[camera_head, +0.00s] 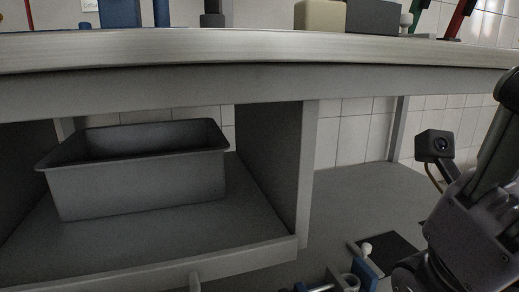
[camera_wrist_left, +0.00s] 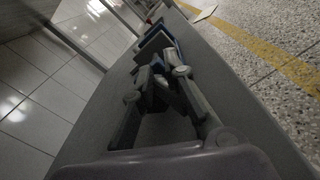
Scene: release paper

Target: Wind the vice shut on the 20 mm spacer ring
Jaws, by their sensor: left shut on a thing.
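A blue vice-like body (camera_head: 366,274) with a white ball knob (camera_head: 366,249) shows at the bottom edge of the head view, cut off by the frame. A pale curved piece (camera_head: 350,280), perhaps the ring, is beside it; I cannot tell whether it sits in the jaws. My left gripper (camera_wrist_left: 160,76) shows in the left wrist view, its fingers closed in on a small dark blue and grey part that I cannot name for sure. Blue and grey pieces (camera_wrist_left: 176,50) lie just beyond the fingertips.
A grey bin (camera_head: 140,185) stands on the shelf under the bench top (camera_head: 260,50). A dark flat patch (camera_head: 392,252) lies behind the blue body. The left wrist view shows a grey surface (camera_wrist_left: 85,125), and speckled floor with a yellow line (camera_wrist_left: 270,60).

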